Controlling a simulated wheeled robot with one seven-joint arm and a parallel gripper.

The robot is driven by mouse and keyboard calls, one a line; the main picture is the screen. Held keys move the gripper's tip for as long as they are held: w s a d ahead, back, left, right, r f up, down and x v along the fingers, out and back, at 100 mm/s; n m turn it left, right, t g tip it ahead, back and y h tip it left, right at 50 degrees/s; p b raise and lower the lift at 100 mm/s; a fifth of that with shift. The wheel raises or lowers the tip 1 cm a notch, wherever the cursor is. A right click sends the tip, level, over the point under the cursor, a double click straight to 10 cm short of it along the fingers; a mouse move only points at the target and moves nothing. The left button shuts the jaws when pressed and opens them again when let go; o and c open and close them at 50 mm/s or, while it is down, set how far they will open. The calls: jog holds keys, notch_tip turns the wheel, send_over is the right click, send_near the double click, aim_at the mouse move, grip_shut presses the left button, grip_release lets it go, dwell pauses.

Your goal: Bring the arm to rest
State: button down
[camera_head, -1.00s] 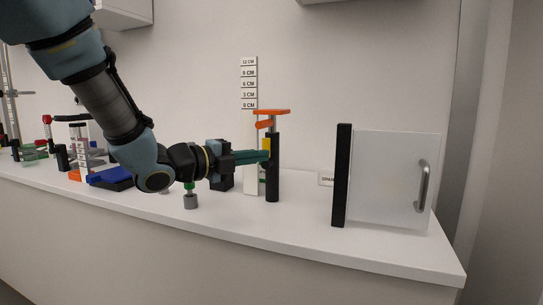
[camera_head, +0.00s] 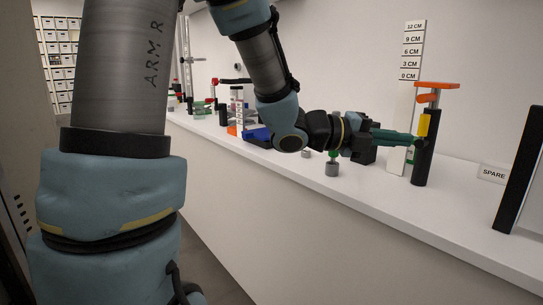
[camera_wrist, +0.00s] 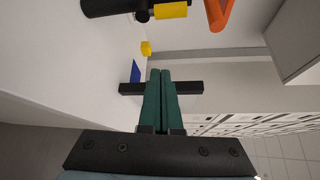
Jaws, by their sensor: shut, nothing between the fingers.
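My gripper (camera_head: 412,139) is stretched out level over the white bench, its green fingers shut together and empty. In the head view the fingertips end beside a black post (camera_head: 422,165) with a yellow part (camera_head: 424,124) and an orange top (camera_head: 437,86). The wrist view shows the closed fingers (camera_wrist: 160,73) with a gap between their tips and the black post (camera_wrist: 115,7). My arm is bent, reaching along the bench from the left.
A white height scale (camera_head: 405,108) stands behind the fingertips. A grey cylinder with a green top (camera_head: 332,168) stands below my wrist. A black upright (camera_head: 521,172) and a SPARE label (camera_head: 492,174) are at the right. Blue, red and other items crowd the bench further left.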

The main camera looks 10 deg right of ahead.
jog(key=s+a+f+m+g+y+p, duration=0.1)
jog(key=a+f+m+y+p, duration=0.1)
jog(key=a+f+m+y, duration=0.6)
jog(key=s+a+f+m+y+p, duration=0.2)
jog(key=a+f+m+p, duration=0.1)
jog(key=a+m, duration=0.8)
jog(key=w+a+m+t+y+p, duration=0.2)
jog(key=a+m+y, duration=0.4)
jog(key=a+m, duration=1)
jog(key=w+a+p, duration=0.1)
jog(key=w+a, duration=0.1)
jog(key=shift+a+f+y, duration=0.25)
jog(key=shift+a+y, duration=0.05)
jog(key=shift+s, duration=0.1)
